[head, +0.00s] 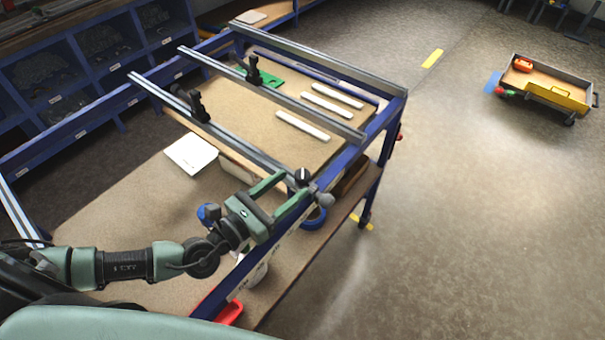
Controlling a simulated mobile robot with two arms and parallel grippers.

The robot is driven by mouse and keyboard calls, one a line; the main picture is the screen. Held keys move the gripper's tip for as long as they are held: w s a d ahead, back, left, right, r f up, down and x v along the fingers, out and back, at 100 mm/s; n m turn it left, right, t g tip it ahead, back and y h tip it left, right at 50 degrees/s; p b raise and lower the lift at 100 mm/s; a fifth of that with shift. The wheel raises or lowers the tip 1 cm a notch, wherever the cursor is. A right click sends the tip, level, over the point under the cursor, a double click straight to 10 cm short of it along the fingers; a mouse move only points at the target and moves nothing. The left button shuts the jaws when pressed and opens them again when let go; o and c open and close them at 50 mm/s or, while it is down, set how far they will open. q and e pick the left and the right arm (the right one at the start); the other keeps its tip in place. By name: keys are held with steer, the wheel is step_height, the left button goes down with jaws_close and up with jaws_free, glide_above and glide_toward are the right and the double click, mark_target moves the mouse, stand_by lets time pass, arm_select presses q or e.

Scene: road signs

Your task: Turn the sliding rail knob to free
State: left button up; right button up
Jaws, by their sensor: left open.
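A small black knob (302,175) with a pale mark sits at the near right end of the front metal rail (225,133) on the blue-framed table. My left gripper (297,184) is at this corner. Its two green fingers are apart, one to the left of the knob and one below it. The knob shows at the fingertips, and I cannot tell whether either finger touches it. The fingers and wrist hide part of the rail end and frame. My right gripper is not in view.
Two black clamps (196,104) (253,72) stand on the rails. White strips (303,126) and a green piece (268,78) lie on the board. A blue tape roll (314,219) and red-handled item (229,313) are below. A cart (548,88) stands on open floor at right.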

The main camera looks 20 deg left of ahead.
mark_target(297, 180)
arm_select(q)
steer(key=p+x, duration=0.1)
steer(key=x, duration=0.3)
steer(key=shift+w+r, duration=0.1)
steer(key=shift+w, duration=0.05)
steer(key=shift+w+d, duration=0.25)
steer(key=shift+w, duration=0.1)
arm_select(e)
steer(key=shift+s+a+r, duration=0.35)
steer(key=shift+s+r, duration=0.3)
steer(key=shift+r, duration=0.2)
